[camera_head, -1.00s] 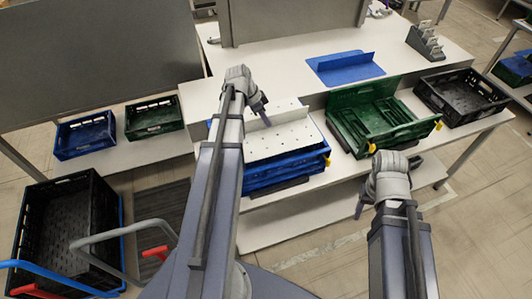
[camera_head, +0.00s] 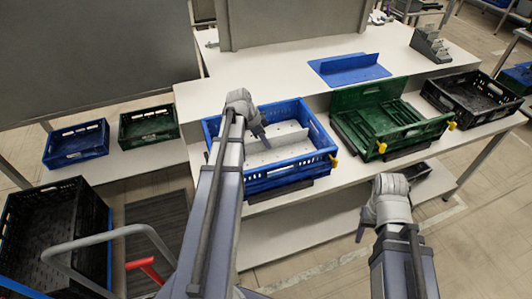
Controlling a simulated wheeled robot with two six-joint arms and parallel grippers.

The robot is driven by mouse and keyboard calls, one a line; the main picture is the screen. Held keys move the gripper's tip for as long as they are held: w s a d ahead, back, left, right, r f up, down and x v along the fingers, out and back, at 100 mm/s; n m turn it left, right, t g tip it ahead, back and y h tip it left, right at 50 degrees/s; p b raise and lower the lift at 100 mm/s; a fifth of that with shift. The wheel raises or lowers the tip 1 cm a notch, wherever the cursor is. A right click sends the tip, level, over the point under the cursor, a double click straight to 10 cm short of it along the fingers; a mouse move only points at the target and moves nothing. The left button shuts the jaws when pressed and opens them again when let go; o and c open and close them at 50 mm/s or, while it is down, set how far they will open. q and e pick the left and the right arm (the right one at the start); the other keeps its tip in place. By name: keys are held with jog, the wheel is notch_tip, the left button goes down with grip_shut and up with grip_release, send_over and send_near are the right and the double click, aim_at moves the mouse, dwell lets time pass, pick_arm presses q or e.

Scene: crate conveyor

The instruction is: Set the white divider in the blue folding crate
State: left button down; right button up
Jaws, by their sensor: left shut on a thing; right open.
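The white divider (camera_head: 286,139), a perforated base with an upright fin, sits within the walls of the blue folding crate (camera_head: 292,169). The crate's walls stand up around it on the table. Whether the base rests flat on the crate floor I cannot tell. My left gripper (camera_head: 265,141) is shut on the fin of the divider, toward its left part. My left arm hides the crate's left front corner. My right gripper (camera_head: 361,229) is open and empty, in front of the table, to the right of and nearer than the crate.
A green folding crate (camera_head: 424,132) stands just right of the blue one, with a black crate (camera_head: 488,113) beyond it. A blue divider (camera_head: 350,73) lies on the raised table behind. Small blue (camera_head: 76,155) and green (camera_head: 148,136) crates sit on the left surface.

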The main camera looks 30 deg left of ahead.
aim_at(266, 150)
pick_arm(q)
jog(key=shift+f+b, duration=1.95)
jog(key=shift+f, duration=0.25)
jog(key=shift+f, duration=0.15)
jog(key=c, duration=1)
grip_release()
jog(key=shift+r, duration=0.2)
jog(key=shift+s+a+r+p, duration=0.1)
jog(key=shift+r+p, duration=0.4)
jog(key=p+v, duration=0.9)
jog(key=shift+s+r, duration=0.1)
jog(key=shift+r, duration=0.3)
jog(key=shift+s+a+r+p, duration=0.25)
jog(key=shift+r+p, duration=0.25)
jog(key=shift+p, duration=0.1)
